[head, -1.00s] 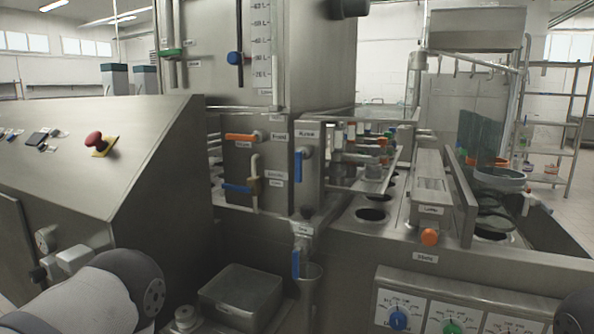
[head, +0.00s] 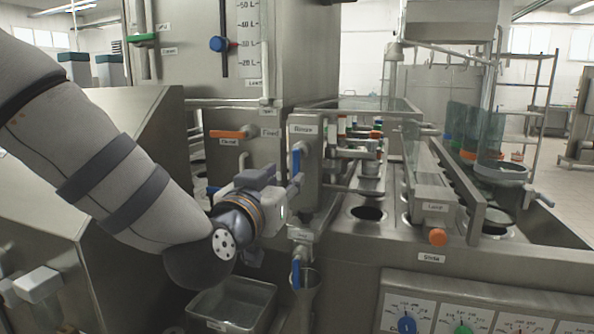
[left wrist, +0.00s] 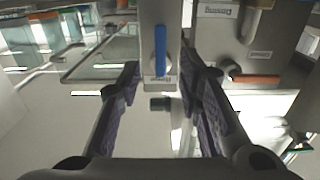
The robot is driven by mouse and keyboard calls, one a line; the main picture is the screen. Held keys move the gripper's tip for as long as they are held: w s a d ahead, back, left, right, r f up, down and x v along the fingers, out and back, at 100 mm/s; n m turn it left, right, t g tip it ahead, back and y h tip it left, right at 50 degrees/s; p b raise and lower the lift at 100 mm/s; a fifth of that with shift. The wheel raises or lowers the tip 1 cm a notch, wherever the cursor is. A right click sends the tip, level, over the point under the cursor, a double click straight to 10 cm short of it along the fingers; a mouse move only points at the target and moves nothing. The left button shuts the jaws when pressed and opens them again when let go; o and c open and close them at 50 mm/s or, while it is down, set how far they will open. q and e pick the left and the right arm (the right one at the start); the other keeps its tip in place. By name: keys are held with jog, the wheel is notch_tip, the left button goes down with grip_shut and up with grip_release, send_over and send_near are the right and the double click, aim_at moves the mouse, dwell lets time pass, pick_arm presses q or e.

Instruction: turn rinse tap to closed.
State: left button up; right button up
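The rinse tap is a blue lever (head: 296,158) under a "Rinse" label (head: 303,130) on a grey steel panel. The lever stands upright, along the panel's left side. In the left wrist view, which is upside down, the blue lever (left wrist: 160,50) shows between the two dark fingers. My left gripper (head: 289,188) is just below and in front of the lever in the head view. In the left wrist view my left gripper (left wrist: 161,82) is open and empty, its fingers apart on either side of the lever. Contact cannot be told. My right gripper is not in view.
An orange lever (head: 230,134) labelled "Feed" is left of the rinse tap. Another blue lever (head: 296,273) hangs below, above a steel cup. A steel basin (head: 235,300) is below my arm. An orange knob (head: 438,237) is to the right.

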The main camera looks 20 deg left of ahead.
aim_at(296, 170)
pick_arm(q)
jog(key=w, duration=0.6)
jog(key=shift+w+d, duration=0.1)
jog(key=shift+w, duration=0.25)
grip_shut()
jog(key=shift+f, duration=0.1)
jog(key=shift+s+d+r+n, duration=0.1)
jog(key=shift+d+r+n, duration=0.4)
jog(key=shift+n, duration=2.45)
jog(key=shift+w+d+r+n, duration=0.1)
jog(key=shift+d+r+n, duration=0.35)
jog(key=shift+n, duration=2.55)
jog(key=shift+s+d+r+n, duration=0.1)
jog(key=shift+d+r+n, duration=0.4)
jog(key=shift+n, duration=2.45)
jog(key=shift+r, duration=0.1)
